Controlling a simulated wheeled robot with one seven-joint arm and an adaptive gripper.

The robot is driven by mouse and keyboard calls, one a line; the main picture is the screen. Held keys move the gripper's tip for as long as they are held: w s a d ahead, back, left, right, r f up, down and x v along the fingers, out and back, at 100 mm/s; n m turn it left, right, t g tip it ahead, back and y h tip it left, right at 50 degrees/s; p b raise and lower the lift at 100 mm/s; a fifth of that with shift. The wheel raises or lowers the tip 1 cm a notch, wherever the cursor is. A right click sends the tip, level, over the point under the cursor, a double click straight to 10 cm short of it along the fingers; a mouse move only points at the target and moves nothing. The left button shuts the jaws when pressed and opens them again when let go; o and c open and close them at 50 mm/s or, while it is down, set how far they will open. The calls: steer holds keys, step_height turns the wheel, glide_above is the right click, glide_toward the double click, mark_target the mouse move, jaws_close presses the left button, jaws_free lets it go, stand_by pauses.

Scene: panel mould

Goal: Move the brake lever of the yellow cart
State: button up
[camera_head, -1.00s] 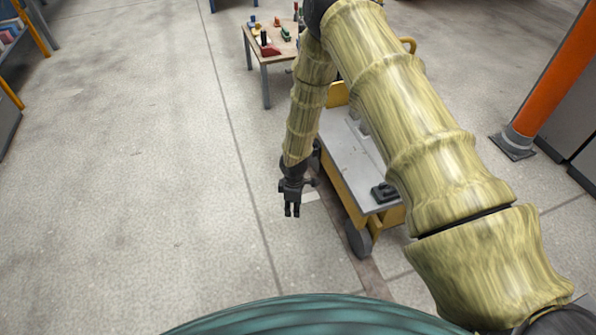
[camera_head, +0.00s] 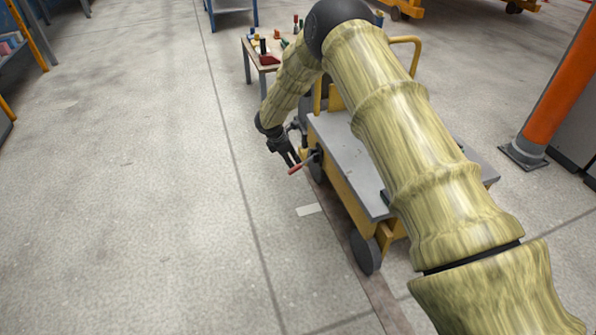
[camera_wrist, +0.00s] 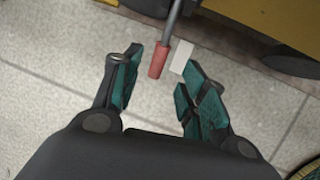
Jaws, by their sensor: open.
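The yellow cart (camera_head: 345,185) has a grey top and dark wheels and stands right of centre, partly hidden behind my arm. Its brake lever (camera_head: 300,166), a dark rod with a red grip, sticks out from the cart's left side. In the wrist view the lever's red grip (camera_wrist: 158,62) points down between my open fingertips, closer to the left finger, with no clear contact. My gripper (camera_head: 292,160) is open and empty beside the lever; it also shows in the wrist view (camera_wrist: 160,75).
A small table (camera_head: 262,66) with several coloured items stands behind the cart. An orange post (camera_head: 558,85) rises at the right. A white floor patch (camera_head: 308,209) lies left of the cart. The floor at the left is clear.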

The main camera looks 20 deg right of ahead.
mark_target(297, 166)
steer(key=b+x, duration=0.3)
steer(key=x, duration=0.6)
steer(key=shift+f+b, duration=0.4)
steer(key=shift+f, duration=0.05)
steer(key=shift+c, duration=0.4)
jaws_close()
